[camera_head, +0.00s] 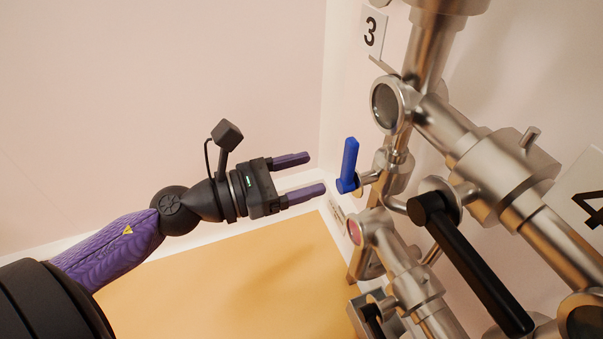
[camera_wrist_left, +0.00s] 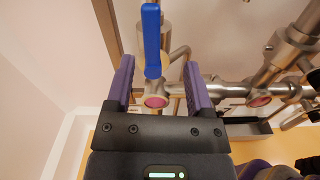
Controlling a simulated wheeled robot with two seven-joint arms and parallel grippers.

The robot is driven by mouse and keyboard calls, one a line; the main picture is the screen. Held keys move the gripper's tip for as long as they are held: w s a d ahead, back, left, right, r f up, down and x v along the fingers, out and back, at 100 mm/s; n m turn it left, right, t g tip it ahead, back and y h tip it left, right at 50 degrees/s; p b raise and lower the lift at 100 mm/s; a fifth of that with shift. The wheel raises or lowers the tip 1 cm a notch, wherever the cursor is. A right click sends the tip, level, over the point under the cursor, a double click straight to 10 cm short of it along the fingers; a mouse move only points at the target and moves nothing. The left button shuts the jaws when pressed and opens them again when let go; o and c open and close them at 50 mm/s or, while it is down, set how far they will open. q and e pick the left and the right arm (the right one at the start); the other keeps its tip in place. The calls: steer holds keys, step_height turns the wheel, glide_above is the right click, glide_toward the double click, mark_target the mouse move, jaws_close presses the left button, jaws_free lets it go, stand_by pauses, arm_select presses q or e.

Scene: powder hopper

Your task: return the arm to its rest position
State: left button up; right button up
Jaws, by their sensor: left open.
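My left gripper (camera_head: 308,174) comes in from the left in the head view. Its two purple fingers are apart with nothing between them, pointing right toward the pipework. A blue valve handle (camera_head: 348,166) stands just beyond the fingertips, with a gap between. In the left wrist view the blue handle (camera_wrist_left: 152,40) appears ahead, between the lines of the two fingers (camera_wrist_left: 158,80). My right gripper is not in view.
Steel pipework (camera_head: 500,170) fills the right side, with a long black handle (camera_head: 470,262) and a round sight glass (camera_head: 388,104). Number plates 3 (camera_head: 371,32) and 4 (camera_head: 590,200) are there. The space above and left of my arm is clear up to the pale wall.

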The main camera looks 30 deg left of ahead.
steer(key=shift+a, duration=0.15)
